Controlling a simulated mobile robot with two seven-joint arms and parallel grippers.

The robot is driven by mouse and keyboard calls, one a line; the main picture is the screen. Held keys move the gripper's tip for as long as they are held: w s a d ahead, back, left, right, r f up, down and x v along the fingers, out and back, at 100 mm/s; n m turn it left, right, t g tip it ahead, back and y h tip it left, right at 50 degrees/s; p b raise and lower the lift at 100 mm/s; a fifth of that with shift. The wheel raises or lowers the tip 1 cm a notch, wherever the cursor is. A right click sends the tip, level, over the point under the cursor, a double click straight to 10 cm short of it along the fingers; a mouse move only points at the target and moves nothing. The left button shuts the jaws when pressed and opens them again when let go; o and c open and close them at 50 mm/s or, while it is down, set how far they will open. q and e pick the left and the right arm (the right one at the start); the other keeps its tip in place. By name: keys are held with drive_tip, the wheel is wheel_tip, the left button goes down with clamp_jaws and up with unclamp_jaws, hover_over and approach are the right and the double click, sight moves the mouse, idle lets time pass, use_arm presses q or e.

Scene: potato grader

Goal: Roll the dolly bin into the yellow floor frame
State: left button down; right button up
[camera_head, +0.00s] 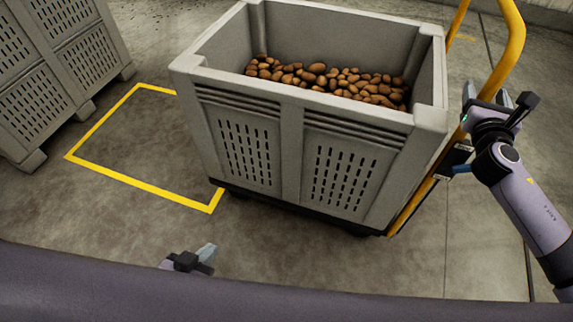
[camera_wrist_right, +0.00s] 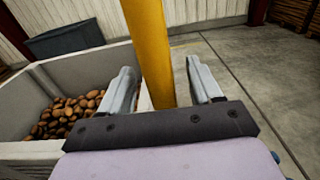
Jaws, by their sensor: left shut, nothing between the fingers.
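The grey dolly bin (camera_head: 292,150), loaded with potatoes (camera_head: 330,80), stands on a dark wheeled base just right of the yellow floor frame (camera_head: 140,184). It hides the frame's right part, so I cannot tell whether they overlap. A yellow push handle (camera_head: 512,45) rises at the bin's right end. My right gripper (camera_head: 486,96) is beside this handle. In the right wrist view my open fingers (camera_wrist_right: 160,75) have the yellow handle post (camera_wrist_right: 148,45) between them, with gaps to each side. My left gripper (camera_head: 211,251) is shut and empty, low in front of the bin.
Another grey slatted crate (camera_head: 40,95) stands left of the frame. The frame's visible floor is bare. In the right wrist view a dark grey container (camera_wrist_right: 65,40) stands by the wall behind the bin. The floor (camera_wrist_right: 245,60) right of the handle is clear.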

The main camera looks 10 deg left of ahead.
clamp_jaws()
drive_tip(key=w+a, duration=0.3)
drive_tip(key=a, duration=1)
drive_tip(key=shift+r, duration=0.15)
drive_tip(key=shift+a, duration=0.2)
